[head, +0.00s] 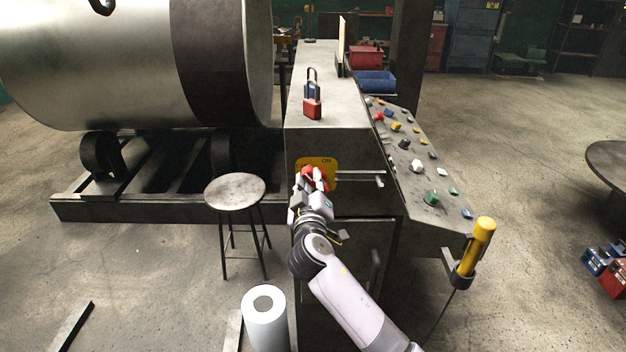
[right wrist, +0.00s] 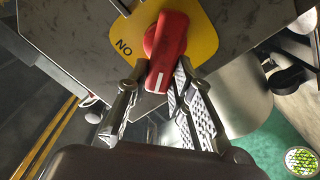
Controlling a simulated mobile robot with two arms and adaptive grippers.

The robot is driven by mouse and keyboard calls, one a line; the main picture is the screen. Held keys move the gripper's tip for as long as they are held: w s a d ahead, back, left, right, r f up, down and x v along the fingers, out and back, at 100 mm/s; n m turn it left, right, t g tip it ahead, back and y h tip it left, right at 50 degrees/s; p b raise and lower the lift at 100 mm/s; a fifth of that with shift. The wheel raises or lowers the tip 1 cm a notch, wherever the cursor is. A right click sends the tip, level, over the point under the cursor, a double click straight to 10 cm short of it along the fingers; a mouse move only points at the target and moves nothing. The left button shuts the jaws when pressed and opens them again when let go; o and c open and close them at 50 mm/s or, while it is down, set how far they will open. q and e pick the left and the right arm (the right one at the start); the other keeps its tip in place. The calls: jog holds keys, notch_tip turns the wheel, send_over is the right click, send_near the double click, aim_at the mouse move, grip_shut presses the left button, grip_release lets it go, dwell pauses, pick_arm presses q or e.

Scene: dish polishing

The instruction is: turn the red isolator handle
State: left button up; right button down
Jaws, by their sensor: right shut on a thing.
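The red isolator handle (head: 319,175) sits on a yellow plate (head: 328,161) on the front of the grey cabinet. The plate carries the word ON at its upper right in the head view. In the right wrist view the red handle (right wrist: 172,45) reaches out over the yellow plate (right wrist: 204,36), with a white mark near its end. My right gripper (head: 314,181) is at the handle. In the right wrist view its two fingers (right wrist: 158,84) lie on either side of the handle's end, shut on it. My left gripper is not in view.
A padlock (head: 312,108) with a red body stands on the cabinet top. A sloped control panel (head: 425,185) with coloured knobs is to the right. A round stool (head: 235,191) and a white roll (head: 265,315) stand left of my arm. A large metal drum (head: 90,60) is behind the stool.

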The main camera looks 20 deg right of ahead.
jog(key=n+p, duration=0.1)
jog(key=n, duration=0.2)
jog(key=f+n, duration=0.1)
jog(key=n, duration=0.3)
jog(key=a+f+n+p, duration=0.1)
jog(key=n, duration=0.2)
jog(key=shift+w+p, duration=0.15)
jog(key=shift+p, duration=0.15)
jog(key=shift+n, duration=0.4)
jog(key=c, duration=1.4)
grip_release()
jog(key=v, duration=1.2)
